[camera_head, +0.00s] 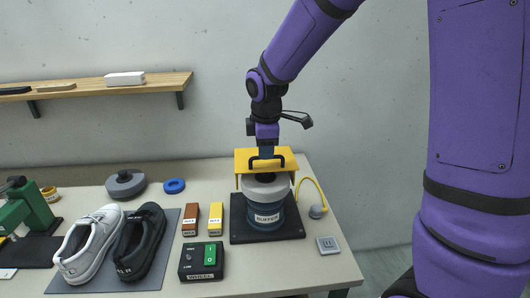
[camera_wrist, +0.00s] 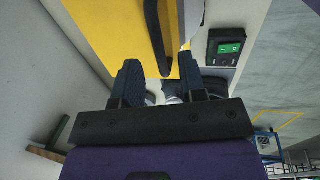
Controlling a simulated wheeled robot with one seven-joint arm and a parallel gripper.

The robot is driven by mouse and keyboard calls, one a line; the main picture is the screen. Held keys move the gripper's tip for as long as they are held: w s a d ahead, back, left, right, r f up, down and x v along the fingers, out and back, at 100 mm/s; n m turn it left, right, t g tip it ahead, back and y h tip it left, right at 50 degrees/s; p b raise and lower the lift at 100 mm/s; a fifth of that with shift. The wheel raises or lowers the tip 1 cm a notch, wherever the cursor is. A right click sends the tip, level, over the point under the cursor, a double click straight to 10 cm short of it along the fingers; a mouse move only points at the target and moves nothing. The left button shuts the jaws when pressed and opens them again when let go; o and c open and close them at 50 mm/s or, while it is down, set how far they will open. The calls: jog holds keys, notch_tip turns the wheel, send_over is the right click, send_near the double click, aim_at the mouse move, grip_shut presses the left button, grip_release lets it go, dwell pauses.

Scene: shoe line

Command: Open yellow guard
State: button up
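The yellow guard (camera_head: 245,160) sits over the top and back of the round buffer (camera_head: 266,216), which is labelled BUFFER. A black bar handle (camera_head: 281,158) stands on the guard's top. My gripper (camera_head: 267,157) points down at the handle from above. In the wrist view, the two dark fingers of my gripper (camera_wrist: 160,66) are apart, with the yellow guard (camera_wrist: 108,35) beyond them. The handle (camera_wrist: 155,30) runs toward the gap between the fingertips. I cannot tell whether the fingers touch it. The guard's far side is hidden.
A black control box with a green switch (camera_head: 209,255) stands front left of the buffer. Shoes (camera_head: 137,240) lie on a grey mat (camera_head: 165,270). A yellow cable (camera_head: 318,188) curves at the right.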

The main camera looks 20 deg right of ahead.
jog(key=shift+w+f, duration=0.15)
jog(key=shift+f, duration=0.85)
grip_shut()
jog(key=shift+w+d+r, duration=0.1)
jog(key=shift+w, duration=0.05)
